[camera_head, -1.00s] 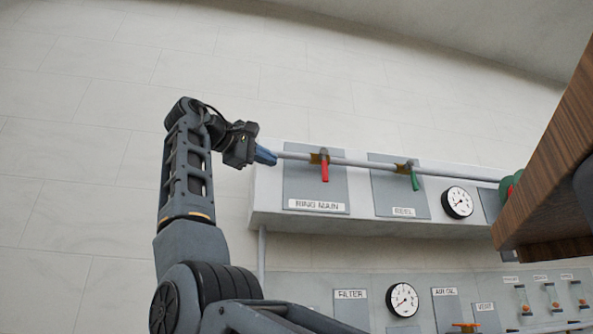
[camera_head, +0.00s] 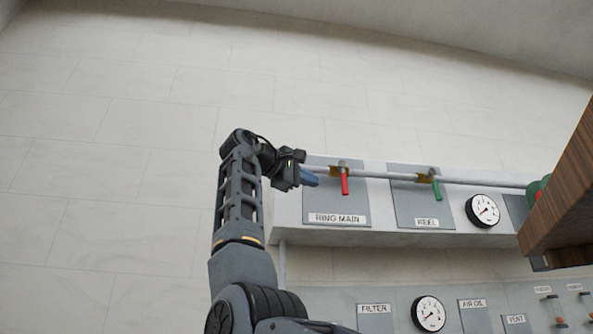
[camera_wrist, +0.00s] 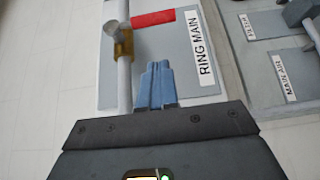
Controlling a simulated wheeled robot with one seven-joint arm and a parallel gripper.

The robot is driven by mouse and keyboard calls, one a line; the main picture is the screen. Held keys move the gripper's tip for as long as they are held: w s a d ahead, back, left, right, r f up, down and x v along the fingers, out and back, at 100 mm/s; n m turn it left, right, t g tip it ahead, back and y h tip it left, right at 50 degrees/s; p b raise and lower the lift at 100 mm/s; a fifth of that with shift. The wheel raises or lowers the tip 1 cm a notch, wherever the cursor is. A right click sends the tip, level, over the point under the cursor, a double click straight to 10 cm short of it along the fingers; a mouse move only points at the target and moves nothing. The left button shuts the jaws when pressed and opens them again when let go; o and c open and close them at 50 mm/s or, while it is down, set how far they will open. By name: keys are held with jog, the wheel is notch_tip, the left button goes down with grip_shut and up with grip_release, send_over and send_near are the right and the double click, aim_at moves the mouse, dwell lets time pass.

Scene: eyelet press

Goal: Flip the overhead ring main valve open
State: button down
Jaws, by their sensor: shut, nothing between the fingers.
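The ring main valve has a red lever (camera_head: 344,184) on a brass body (camera_head: 335,171), set on a grey pipe above the "RING MAIN" label (camera_head: 337,218). The lever hangs down, across the pipe. In the wrist view the red lever (camera_wrist: 153,19) and brass body (camera_wrist: 123,44) lie beyond my fingertips. My gripper (camera_head: 311,178) has blue fingers and is shut and empty. It is just left of the lever in the head view, apart from it. The fingers also show in the wrist view (camera_wrist: 156,75), beside the pipe and over the grey backing plate.
A green lever (camera_head: 437,190) labelled "REEL" is on the same pipe (camera_head: 385,175) to the right, with a round gauge (camera_head: 482,210) beyond it. A wooden block (camera_head: 570,205) juts in at the right. Bare wall is at the left.

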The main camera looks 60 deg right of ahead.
aim_at(344, 178)
jog(key=s+d, duration=0.4)
jog(key=shift+d+p, duration=0.1)
jog(key=shift+p, duration=0.3)
jog(key=shift+f, duration=0.1)
jog(key=shift+s+d+f+n+h+b, duration=0.1)
jog(key=shift+s+f+n+h+b, duration=0.1)
jog(key=shift+n+h+b, duration=0.4)
